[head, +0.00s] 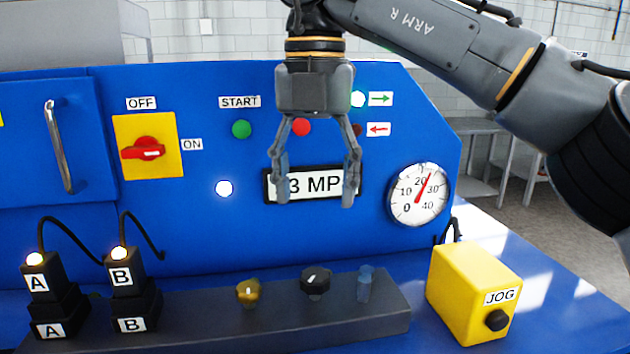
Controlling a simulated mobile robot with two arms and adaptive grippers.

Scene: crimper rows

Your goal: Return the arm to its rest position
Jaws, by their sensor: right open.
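My right arm (415,32), marked ARM R, comes in from the upper right. Its right gripper (315,200) hangs pointing down in front of the blue machine panel. Its two fingers are spread apart with nothing between them. They cover part of the display (298,185), of which "3 MP" shows. My left gripper is not in view.
A red switch (143,148) on a yellow plate, a green button (241,129) and a gauge (419,194) are on the panel. Below are a dark ledge with knobs (316,281), plugs A (42,281) and B (123,272), and a yellow JOG box (467,283).

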